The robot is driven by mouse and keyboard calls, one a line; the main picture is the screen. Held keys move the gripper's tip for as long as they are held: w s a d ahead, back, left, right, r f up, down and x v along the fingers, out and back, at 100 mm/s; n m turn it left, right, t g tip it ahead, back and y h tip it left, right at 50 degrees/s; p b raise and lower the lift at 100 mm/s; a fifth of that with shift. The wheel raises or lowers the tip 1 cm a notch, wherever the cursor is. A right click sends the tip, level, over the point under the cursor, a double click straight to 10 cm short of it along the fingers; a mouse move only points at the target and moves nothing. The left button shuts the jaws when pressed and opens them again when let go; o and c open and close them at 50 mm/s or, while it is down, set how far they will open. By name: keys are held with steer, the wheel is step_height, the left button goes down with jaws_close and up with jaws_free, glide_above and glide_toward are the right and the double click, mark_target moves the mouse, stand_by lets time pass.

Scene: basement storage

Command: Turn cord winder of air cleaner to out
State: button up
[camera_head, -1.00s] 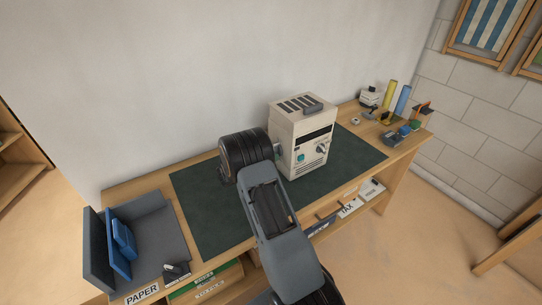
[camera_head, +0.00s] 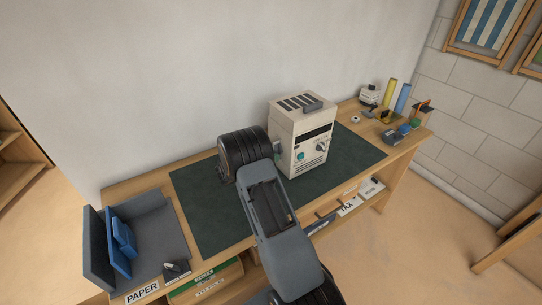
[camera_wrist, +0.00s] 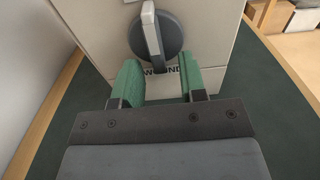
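The air cleaner (camera_head: 299,137) is a cream box with a slotted top, standing on a dark green mat on the desk. In the wrist view its side panel (camera_wrist: 205,30) fills the top of the picture. The cord winder (camera_wrist: 158,36) is a round dark grey knob with a light-coloured bar across it, above partly hidden lettering that seems to end in "WIND". My gripper (camera_wrist: 160,82) has green-padded fingers, open with a gap between them, just below the knob in the picture. The bar's lower end reaches toward the gap; I cannot tell whether anything touches. In the head view my arm hides the gripper.
The dark green mat (camera_head: 212,205) has free room left of the air cleaner. A grey tray with blue items (camera_head: 124,238) stands at the desk's left end. Small items and yellow and blue cylinders (camera_head: 403,99) stand at the right end. A wall is behind the desk.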

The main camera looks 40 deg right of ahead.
steer(key=a, duration=0.9)
steer(key=a+b, duration=0.1)
steer(key=a, duration=0.3)
steer(key=shift+w+a, duration=0.25)
steer(key=shift+w, duration=0.15)
steer(key=s+r+m+g+y+p, duration=0.2)
steer(key=s+r+m+y+p, duration=0.1)
steer(key=s+r+m+y, duration=0.55)
steer(key=s+a+r+m+t+y+p, duration=0.2)
steer(key=s+a+r+m+t+y, duration=0.1)
steer(key=s+a+r+m+y, duration=0.1)
steer(key=s+a+r+m+t+y+p, duration=0.1)
steer(key=s+a+r+m+t+y, duration=0.2)
steer(key=s+a, duration=0.4)
steer(key=shift+s+a+r+m+t+y+p, duration=0.35)
steer(key=shift+s+r+m+y, duration=0.6)
steer(key=shift+s+y, duration=0.55)
steer(key=shift+s+a+f, duration=0.1)
steer(key=shift+s, duration=0.05)
